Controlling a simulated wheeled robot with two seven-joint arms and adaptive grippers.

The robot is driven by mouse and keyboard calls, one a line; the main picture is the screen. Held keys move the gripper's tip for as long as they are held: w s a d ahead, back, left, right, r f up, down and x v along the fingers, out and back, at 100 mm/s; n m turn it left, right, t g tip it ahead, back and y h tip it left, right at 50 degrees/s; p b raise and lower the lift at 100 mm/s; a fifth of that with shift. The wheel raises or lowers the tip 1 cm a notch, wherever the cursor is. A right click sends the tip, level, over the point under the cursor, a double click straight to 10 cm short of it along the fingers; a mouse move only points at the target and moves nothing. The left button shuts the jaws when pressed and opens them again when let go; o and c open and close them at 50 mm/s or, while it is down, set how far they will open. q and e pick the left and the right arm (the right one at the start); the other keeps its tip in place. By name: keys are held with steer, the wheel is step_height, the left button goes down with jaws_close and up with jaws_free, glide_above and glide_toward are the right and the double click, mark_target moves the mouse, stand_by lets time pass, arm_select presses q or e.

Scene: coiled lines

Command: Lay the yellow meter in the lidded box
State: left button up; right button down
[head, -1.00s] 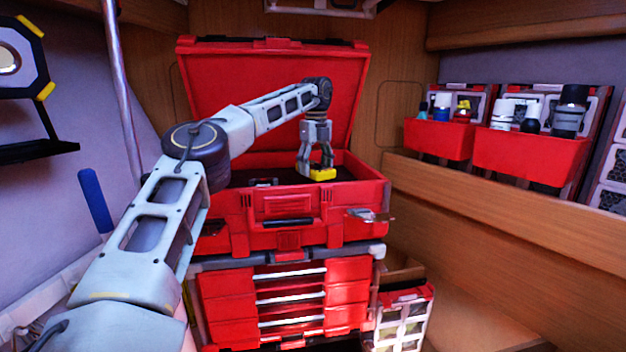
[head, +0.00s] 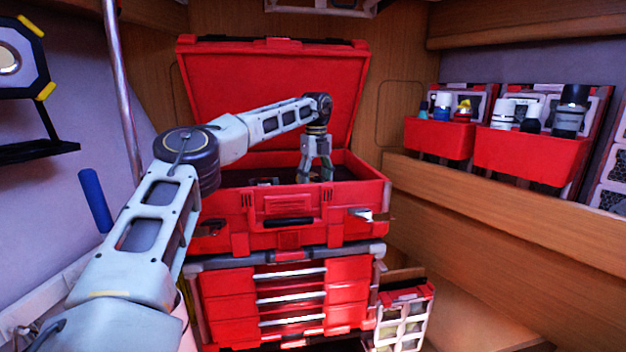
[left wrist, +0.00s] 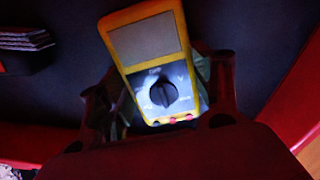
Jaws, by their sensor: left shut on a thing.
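The red lidded box (head: 344,212) stands open on a red drawer stack, with its lid (head: 272,100) tilted up at the back. My left gripper (head: 314,177) reaches down inside the box, near its right side. In the left wrist view the yellow meter (left wrist: 147,38) is between the fingers of my left gripper (left wrist: 160,112), which is shut on it. Its grey screen and black dial face the camera. Dark box floor shows around the meter; I cannot tell whether it touches the floor. In the head view the front wall hides the meter. My right gripper is not in view.
Dark items (left wrist: 25,38) lie in the box at the left of the wrist view. Red wall bins (head: 530,155) with bottles hang on the right. A latch (head: 362,214) sticks out at the box's front right. A metal pole (head: 122,95) stands at the left.

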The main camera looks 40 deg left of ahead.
arm_select(q)
steer(key=o, duration=1.1)
steer(key=shift+f, duration=0.1)
steer(key=shift+o, duration=0.2)
